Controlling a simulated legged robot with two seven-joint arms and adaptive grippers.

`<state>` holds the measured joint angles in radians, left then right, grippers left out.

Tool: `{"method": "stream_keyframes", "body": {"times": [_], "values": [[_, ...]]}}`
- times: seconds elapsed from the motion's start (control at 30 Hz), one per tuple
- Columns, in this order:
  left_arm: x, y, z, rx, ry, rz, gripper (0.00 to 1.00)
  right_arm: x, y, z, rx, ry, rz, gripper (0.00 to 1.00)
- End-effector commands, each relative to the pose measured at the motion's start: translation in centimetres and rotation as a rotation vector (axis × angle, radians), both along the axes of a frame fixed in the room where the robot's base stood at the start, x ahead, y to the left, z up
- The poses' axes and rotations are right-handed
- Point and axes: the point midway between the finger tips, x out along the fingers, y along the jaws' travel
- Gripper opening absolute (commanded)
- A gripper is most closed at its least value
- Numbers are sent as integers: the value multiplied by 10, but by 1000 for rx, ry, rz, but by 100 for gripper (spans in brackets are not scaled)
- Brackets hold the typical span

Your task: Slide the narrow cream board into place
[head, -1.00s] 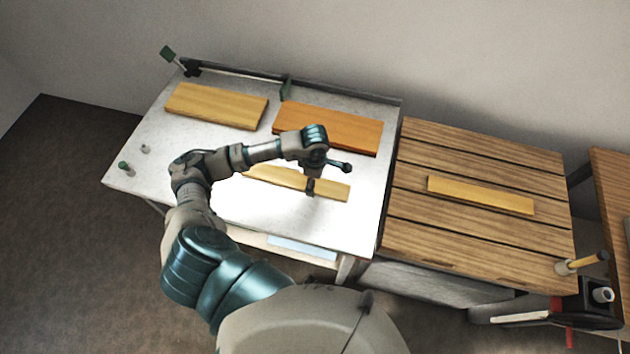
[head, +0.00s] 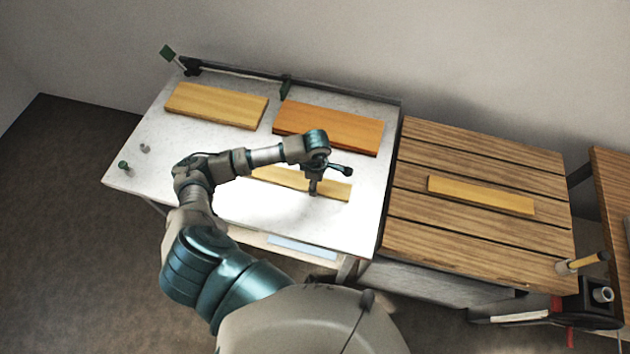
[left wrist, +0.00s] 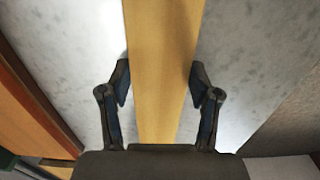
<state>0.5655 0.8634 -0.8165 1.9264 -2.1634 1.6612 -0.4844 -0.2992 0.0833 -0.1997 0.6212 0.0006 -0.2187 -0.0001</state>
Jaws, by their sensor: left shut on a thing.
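The narrow cream board (head: 335,190) lies flat on the white speckled table (head: 240,205), in front of the wider boards. My left gripper (head: 314,192) reaches down over it, nearer its right end, and is shut on it across its narrow width. In the left wrist view the board (left wrist: 163,40) runs lengthwise between the two fingers of my left gripper (left wrist: 159,84), one finger at each long edge. My forearm hides part of the board's left end in the head view. My right gripper is not in view.
A wide pale board (head: 216,105) and an orange board (head: 328,127) lie behind, near the back rail (head: 245,77). A slatted wooden table (head: 430,225) adjoins on the right, bearing another narrow yellowish board (head: 480,195). The white table's left front is mostly clear.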

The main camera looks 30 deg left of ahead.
Motion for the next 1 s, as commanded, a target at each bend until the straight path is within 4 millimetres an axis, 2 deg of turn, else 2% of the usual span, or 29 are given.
{"method": "stream_keyframes", "body": {"times": [1.0], "values": [[28, -87, -1, -3, -1, 4, 17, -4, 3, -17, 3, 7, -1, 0]]}}
